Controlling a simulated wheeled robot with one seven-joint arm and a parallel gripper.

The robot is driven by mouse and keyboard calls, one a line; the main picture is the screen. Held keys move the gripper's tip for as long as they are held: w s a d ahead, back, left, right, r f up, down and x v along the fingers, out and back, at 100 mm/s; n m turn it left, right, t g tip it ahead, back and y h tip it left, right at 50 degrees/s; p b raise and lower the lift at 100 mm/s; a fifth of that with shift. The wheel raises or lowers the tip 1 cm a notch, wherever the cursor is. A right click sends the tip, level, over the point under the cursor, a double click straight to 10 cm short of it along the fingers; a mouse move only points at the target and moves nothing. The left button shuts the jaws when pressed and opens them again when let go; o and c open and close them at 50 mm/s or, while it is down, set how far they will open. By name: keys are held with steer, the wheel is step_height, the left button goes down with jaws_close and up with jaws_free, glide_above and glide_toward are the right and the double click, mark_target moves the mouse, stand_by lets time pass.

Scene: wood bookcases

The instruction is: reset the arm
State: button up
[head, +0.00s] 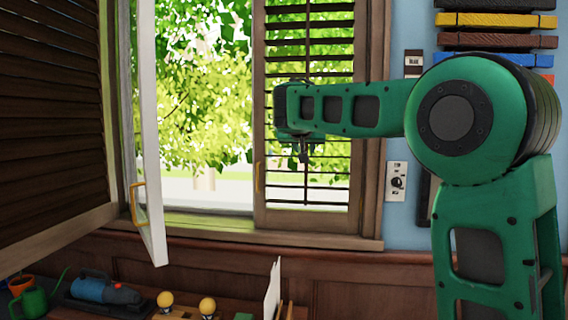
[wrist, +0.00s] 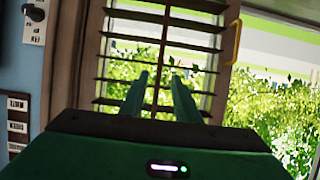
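My green arm rises at the right of the head view and reaches left across the window. My gripper (head: 304,158) hangs at its far end, in front of the slatted shutter, small and dark there. In the wrist view my gripper (wrist: 159,78) shows two green fingers apart with nothing between them, so it is open and empty. I cannot tell how far the fingers are from the shutter.
A white-framed window sash (head: 143,130) stands swung inward at left, beside a dark louvred shutter (head: 50,120). Below are a blue tool (head: 100,288), a green watering can (head: 33,302) and an upright white panel (head: 273,288). A wall switch (head: 397,181) is beside my arm.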

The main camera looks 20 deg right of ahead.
steer(key=s+d+f+g+y, duration=0.1)
steer(key=s+d+f+g, duration=0.3)
steer(key=s+f, duration=0.7)
steer(key=s+d+f+g+y, duration=0.1)
steer(key=s+d+f+g, duration=0.3)
steer(key=s+f, duration=0.75)
steer(key=s+a+f+g+y, duration=0.1)
steer(key=s+f, duration=0.3)
steer(key=s, duration=0.6)
steer(key=s+a+f+g+y, duration=0.1)
steer(key=s+a+f+y, duration=0.1)
steer(key=s+f, duration=0.3)
steer(key=s+a+f+g+y, duration=0.1)
steer(key=s+f, duration=0.3)
steer(key=s, duration=1)
steer(key=shift+s+a+f+m+g+y, duration=0.35)
steer(key=shift+a+g, duration=0.15)
steer(key=shift+a, duration=0.35)
